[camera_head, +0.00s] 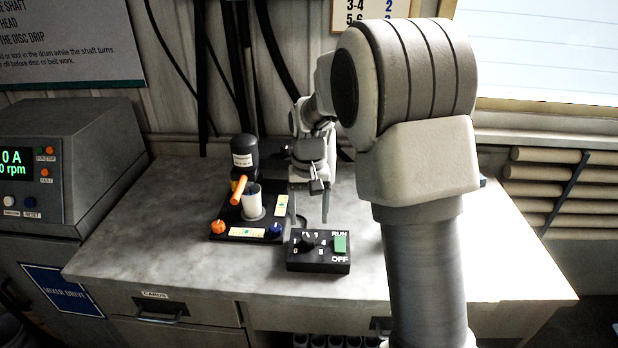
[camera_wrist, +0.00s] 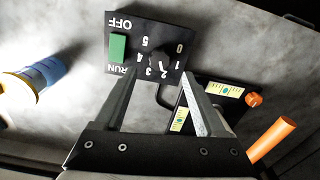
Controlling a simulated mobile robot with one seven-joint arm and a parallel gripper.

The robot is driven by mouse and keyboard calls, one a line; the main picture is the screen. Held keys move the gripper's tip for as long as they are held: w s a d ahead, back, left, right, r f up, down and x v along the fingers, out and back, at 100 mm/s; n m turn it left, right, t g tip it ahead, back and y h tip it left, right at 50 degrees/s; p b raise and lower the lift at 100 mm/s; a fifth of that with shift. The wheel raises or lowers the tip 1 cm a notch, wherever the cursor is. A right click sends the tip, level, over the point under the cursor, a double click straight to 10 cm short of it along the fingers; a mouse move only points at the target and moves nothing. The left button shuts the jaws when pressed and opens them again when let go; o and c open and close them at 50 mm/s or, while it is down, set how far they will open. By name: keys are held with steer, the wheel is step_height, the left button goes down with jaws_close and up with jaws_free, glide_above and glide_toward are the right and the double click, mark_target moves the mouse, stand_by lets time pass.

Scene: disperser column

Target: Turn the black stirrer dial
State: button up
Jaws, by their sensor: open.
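The black stirrer dial (camera_head: 308,241) sits on a small black control box (camera_head: 318,267) on the grey bench, left of a green RUN/OFF switch (camera_head: 340,243). In the wrist view the dial (camera_wrist: 160,57) shows beyond the fingertips, ringed by white numbers, with the green switch (camera_wrist: 118,47) to its left. My gripper (camera_head: 311,215) hangs above and just behind the box in the head view. In the wrist view my gripper (camera_wrist: 160,80) is open and empty, its two fingers apart on either side of the line to the dial. I see no contact with the dial.
Left of the box stands a black stirrer base with a white cup (camera_head: 253,203), an orange handle (camera_head: 239,190), an orange knob (camera_head: 218,227) and a blue knob (camera_head: 275,230). A drive cabinet (camera_head: 50,170) stands at the far left.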

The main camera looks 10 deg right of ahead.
mark_target(309, 237)
step_height(309, 237, up, 11)
steer(key=shift+p, duration=0.45)
steer(key=shift+r, duration=0.15)
steer(key=s+d+r+t, duration=0.1)
steer(key=s+r, duration=0.2)
steer(key=s, duration=0.3)
steer(key=s+d+r+t, duration=0.1)
steer(key=s+r+t, duration=0.1)
steer(key=s+r, duration=0.35)
steer(key=s+f+t, duration=0.1)
steer(key=s+f, duration=0.1)
steer(key=s, duration=0.5)
steer(key=s+f+n+t, duration=0.1)
steer(key=s+f, duration=0.1)
steer(key=s, duration=0.5)
steer(key=shift+s+d+f+n+t, duration=0.15)
steer(key=shift+s+f+n+t, duration=0.1)
steer(key=shift+s+n+t, duration=0.05)
steer(key=shift+d, duration=0.1)
